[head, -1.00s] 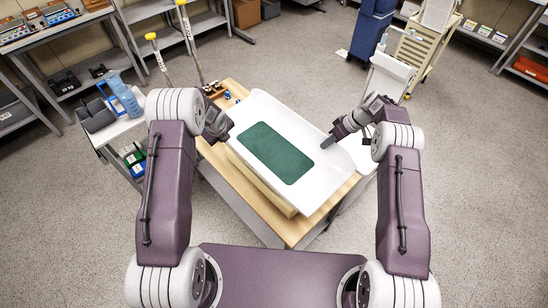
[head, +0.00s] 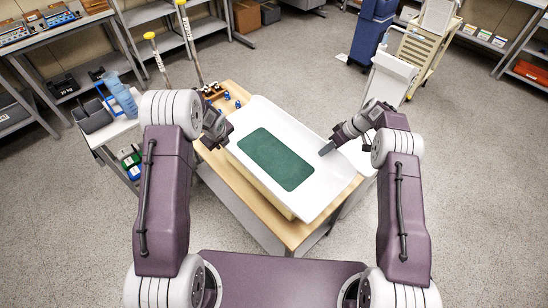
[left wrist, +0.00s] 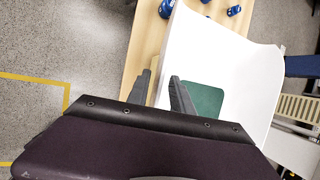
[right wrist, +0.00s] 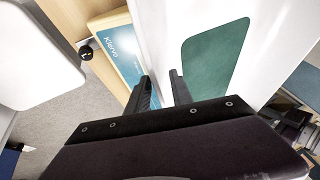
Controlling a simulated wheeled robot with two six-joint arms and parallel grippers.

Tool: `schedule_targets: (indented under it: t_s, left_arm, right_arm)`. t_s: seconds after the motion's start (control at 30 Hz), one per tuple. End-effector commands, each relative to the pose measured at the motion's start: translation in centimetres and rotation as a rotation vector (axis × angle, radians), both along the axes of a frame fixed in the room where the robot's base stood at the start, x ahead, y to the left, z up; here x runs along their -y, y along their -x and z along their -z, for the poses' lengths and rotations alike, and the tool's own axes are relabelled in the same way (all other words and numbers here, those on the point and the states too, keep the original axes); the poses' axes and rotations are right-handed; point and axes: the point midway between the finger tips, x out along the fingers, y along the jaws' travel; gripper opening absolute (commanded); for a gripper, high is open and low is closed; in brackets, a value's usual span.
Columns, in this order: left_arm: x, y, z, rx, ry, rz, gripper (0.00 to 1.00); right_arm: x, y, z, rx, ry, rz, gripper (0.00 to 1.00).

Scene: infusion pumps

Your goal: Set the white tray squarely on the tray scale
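The white tray (head: 318,196), with a green mat (head: 276,160) in it, lies over a pale cream block (head: 262,191), seemingly the tray scale, on a wooden-topped table. The tray hides most of that block, so I cannot tell how square it sits. In the right wrist view a cream-edged blue panel (right wrist: 118,50) lettered "Klervo" shows beside the tray wall. My left gripper (left wrist: 160,76) is open at the tray's left rim, its fingers apart on either side. My right gripper (right wrist: 160,76) is open at the opposite rim, one finger over the inside and one outside.
Several small blue-capped items (head: 227,96) stand at the table's back corner (head: 236,85). A side cart with a blue jug (head: 124,98) is at the left. A white stand (head: 388,78) is behind the right arm.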

Motion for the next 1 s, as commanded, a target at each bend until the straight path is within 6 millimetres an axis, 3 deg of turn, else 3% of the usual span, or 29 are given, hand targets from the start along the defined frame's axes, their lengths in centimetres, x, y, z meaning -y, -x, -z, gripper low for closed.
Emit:
schedule_targets:
  t_s: [0.2,0.4,0.67,0.77,1.0]
  left_arm:
    - [0.7,2.4,-5.3,0.005,0.000,0.002,0.27]
    - [1.2,3.9,-8.1,0.002,0.000,0.000,0.27]
    - [1.3,4.2,-8.6,0.001,0.000,0.001,0.27]
    - [1.3,4.2,-8.6,0.001,0.000,0.001,0.27]
    - [1.2,4.1,-8.6,0.001,0.000,0.001,0.27]
  right_arm:
    - [0.0,0.0,0.0,0.000,0.000,0.000,0.27]
    - [0.0,0.0,0.0,0.000,0.000,0.000,0.27]
    - [0.2,0.0,-0.4,0.001,0.000,0.001,0.27]
    - [0.9,0.0,-1.9,0.004,0.001,0.002,0.27]
    - [3.7,0.6,-7.4,0.004,0.001,0.002,0.27]
